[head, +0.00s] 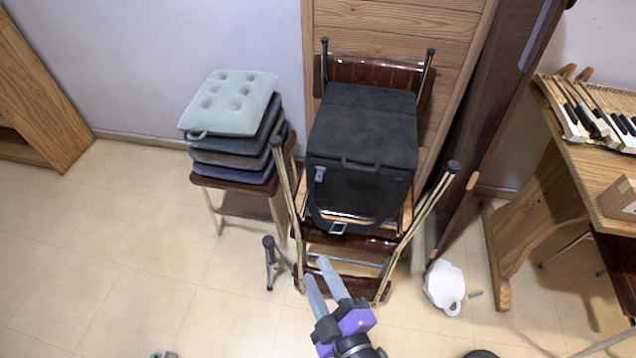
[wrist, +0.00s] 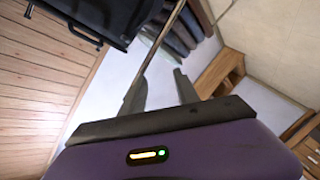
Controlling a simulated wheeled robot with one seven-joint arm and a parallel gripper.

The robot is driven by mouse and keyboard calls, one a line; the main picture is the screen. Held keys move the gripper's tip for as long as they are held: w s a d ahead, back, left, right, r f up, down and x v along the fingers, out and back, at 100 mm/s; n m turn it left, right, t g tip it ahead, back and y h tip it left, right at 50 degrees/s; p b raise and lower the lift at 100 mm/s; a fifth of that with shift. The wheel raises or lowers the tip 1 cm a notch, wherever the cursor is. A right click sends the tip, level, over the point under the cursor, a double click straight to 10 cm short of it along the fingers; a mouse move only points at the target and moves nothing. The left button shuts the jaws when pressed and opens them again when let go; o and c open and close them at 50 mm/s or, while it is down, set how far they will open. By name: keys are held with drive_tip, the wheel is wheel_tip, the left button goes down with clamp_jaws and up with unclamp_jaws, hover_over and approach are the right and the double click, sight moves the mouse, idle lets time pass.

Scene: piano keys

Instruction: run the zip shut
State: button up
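A black box-shaped bag (head: 360,135) sits on a brown chair in the middle of the head view, with a handle on its front edge. A small grey piece (head: 320,174), perhaps a zip pull or a clip, shows at the front left. I cannot make out the zip's line or how far it is shut. A strap with a buckle (head: 338,228) hangs below the front. My gripper (head: 318,267) is in front of and below the bag, apart from it, with its fingers spread and nothing between them. The bag's dark edge (wrist: 95,15) shows upside down at the wrist view's top left.
The chair's metal legs (head: 437,205) stick up beside the bag. A cushion stack (head: 232,103) stands on a stool at left. A wooden desk with piano keys (head: 600,120) is at right. A white object (head: 444,288) lies on the floor. The left floor is mostly clear.

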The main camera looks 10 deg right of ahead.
drive_tip(key=w+a+f+n+h, duration=0.1)
drive_tip(key=w+a+f+n, duration=0.1)
drive_tip(key=w+a+n, duration=0.35)
drive_tip(key=n+t+h+b, duration=0.2)
drive_tip(key=n+h, duration=0.7)
drive_tip(key=n, duration=0.5)
approach(318, 180)
drive_tip(key=w, duration=0.2)
drive_tip(key=shift+d+x, duration=0.15)
drive_tip(key=shift+x, duration=1.8)
drive_tip(key=shift+d+x, duration=0.2)
drive_tip(key=shift+x, duration=1.75)
drive_tip(key=shift+s, duration=0.1)
clamp_jaws()
